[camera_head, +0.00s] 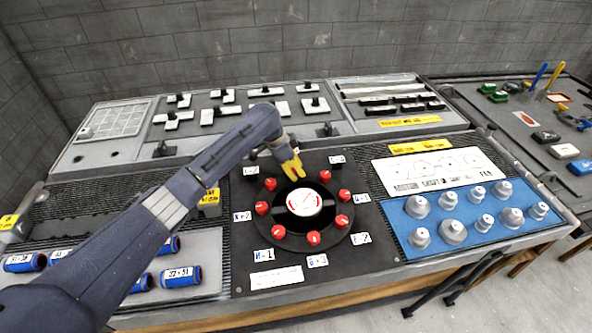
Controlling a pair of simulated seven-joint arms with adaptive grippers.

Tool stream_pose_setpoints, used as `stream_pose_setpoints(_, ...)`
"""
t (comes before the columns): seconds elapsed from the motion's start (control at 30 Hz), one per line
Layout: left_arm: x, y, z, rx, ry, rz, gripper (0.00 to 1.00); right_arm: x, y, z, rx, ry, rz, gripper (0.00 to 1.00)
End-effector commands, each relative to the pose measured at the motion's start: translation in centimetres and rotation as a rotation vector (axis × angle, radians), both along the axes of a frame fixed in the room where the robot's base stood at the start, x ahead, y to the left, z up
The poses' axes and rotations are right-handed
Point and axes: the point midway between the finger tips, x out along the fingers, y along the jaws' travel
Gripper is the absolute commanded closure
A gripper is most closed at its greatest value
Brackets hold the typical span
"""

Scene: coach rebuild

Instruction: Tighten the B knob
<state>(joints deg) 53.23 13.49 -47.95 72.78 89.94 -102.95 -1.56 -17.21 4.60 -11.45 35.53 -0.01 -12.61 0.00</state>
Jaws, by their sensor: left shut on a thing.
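A round black dial unit (270,222) with a white and red centre gauge (304,202) sits in the middle of the console. Several red knobs ring it, among them one at the left back (270,184), one at the right back (325,176) and one at the front (313,238). Small white labels lie around the ring, too small to read surely, so I cannot tell which is B. My left gripper (293,168) has yellow fingertips pointing down at the back of the ring. It is shut on a knob there, which its fingers hide. My right gripper is not in view.
A blue panel (466,247) with several grey knobs lies to the right. Blue cylinders (181,276) lie at the front left, partly behind my left arm. A raised switch panel (340,118) stands behind. Another table (500,125) with tools is at the far right.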

Motion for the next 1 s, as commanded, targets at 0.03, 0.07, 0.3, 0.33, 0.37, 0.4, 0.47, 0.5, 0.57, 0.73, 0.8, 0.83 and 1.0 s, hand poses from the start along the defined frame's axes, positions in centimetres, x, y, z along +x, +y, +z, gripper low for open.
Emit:
stream_pose_setpoints(0.03, 0.13, 0.0, 0.09, -0.001, 0.0, -0.037, 1.0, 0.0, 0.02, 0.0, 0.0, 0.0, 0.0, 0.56)
stream_pose_setpoints(0.07, 0.13, -0.03, 0.13, -0.001, -0.001, -0.064, 1.0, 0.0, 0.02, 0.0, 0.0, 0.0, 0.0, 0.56)
stream_pose_setpoints(0.3, 0.13, -0.08, 0.12, -0.002, -0.002, -0.246, 1.0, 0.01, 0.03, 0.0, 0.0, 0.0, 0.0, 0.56)
stream_pose_setpoints(0.33, 0.11, -0.08, 0.1, -0.001, -0.001, -0.265, 1.0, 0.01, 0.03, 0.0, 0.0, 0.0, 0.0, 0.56)
stream_pose_setpoints(0.37, 0.07, -0.11, 0.09, -0.002, -0.001, -0.284, 1.0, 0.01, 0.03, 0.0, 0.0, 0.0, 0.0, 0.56)
stream_pose_setpoints(0.4, 0.06, -0.1, 0.06, -0.001, 0.0, -0.306, 1.0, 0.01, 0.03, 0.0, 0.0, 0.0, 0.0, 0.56)
stream_pose_setpoints(0.47, 0.05, -0.11, 0.07, -0.002, -0.001, -0.336, 1.0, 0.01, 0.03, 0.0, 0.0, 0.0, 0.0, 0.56)
stream_pose_setpoints(0.5, 0.05, -0.15, 0.11, -0.003, -0.001, -0.354, 1.0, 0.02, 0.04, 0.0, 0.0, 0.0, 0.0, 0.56)
stream_pose_setpoints(0.57, 0.06, -0.15, 0.1, -0.003, -0.002, -0.376, 1.0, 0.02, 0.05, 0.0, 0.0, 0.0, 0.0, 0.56)
stream_pose_setpoints(0.73, -0.01, -0.24, 0.08, -0.004, -0.001, -0.423, 1.0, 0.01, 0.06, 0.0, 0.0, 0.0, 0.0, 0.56)
stream_pose_setpoints(0.8, -0.02, -0.25, 0.05, -0.003, 0.0, -0.433, 1.0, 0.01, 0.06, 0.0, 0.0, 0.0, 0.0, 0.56)
stream_pose_setpoints(0.83, -0.03, -0.26, 0.05, -0.003, -0.001, -0.436, 1.0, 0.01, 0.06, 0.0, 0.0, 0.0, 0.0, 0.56)
stream_pose_setpoints(1.0, -0.07, -0.32, 0.03, -0.004, -0.001, -0.446, 1.0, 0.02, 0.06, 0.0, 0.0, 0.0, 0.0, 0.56)
